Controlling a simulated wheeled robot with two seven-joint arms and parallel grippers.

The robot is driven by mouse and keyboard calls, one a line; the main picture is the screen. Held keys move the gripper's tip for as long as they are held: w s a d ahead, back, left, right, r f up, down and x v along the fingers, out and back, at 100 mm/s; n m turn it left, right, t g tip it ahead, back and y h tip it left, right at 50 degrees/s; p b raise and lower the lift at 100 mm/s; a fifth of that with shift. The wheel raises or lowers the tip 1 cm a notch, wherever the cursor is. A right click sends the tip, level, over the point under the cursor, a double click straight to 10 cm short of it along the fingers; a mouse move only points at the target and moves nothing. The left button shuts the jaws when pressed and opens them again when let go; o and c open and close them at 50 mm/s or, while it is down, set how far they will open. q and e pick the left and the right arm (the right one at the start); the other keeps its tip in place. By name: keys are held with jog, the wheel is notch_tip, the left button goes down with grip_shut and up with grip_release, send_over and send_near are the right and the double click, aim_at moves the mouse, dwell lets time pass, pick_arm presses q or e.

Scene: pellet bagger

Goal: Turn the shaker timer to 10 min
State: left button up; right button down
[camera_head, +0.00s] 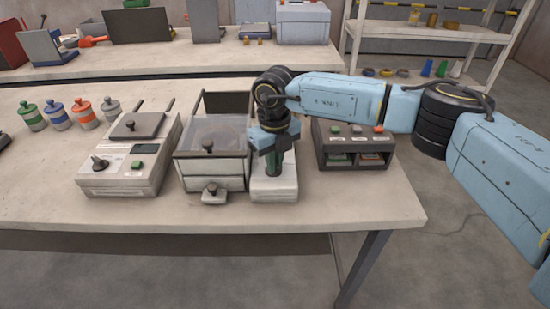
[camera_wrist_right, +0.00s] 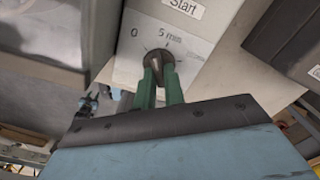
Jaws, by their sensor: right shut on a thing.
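The shaker timer is a dark round knob (camera_wrist_right: 158,58) on a pale panel (camera_wrist_right: 200,45) in the right wrist view. The panel carries the marks "0" and "5 min" and a "Start" label; a 10 min mark is not readable. My right gripper (camera_wrist_right: 160,75) has its green fingers shut on the knob, one on each side. In the head view my right gripper (camera_head: 274,172) reaches down at the front of the white control box (camera_head: 275,190), and its arm hides the knob. The box stands beside the clear-lidded shaker (camera_head: 212,140). My left gripper is not in view.
A dark box (camera_head: 352,145) with colored buttons and two bays stands right of the control box. A white device (camera_head: 130,160) with a knob stands left of the shaker. Several lidded jars (camera_head: 58,115) stand farther left. The table's front right corner (camera_head: 390,205) is clear.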

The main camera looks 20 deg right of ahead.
jog(key=m+p, duration=0.1)
jog(key=m, duration=0.2)
jog(key=shift+a+r+m, duration=0.1)
jog(key=shift+m, duration=0.3)
jog(key=m, duration=0.2)
jog(key=shift+m+p, duration=0.4)
jog(key=shift+m, duration=0.4)
jog(key=m+p, duration=0.2)
jog(key=m, duration=0.3)
jog(key=shift+w+a+p, duration=0.1)
jog(key=shift+a+p, duration=0.05)
jog(key=shift+p, duration=0.2)
pick_arm(q)
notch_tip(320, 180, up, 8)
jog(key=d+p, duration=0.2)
jog(key=p, duration=0.1)
pick_arm(e)
jog(key=m, duration=0.6)
jog(key=shift+w, duration=0.15)
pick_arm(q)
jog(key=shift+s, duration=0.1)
pick_arm(e)
jog(key=shift+m, duration=0.3)
jog(key=c, duration=1.5)
grip_release()
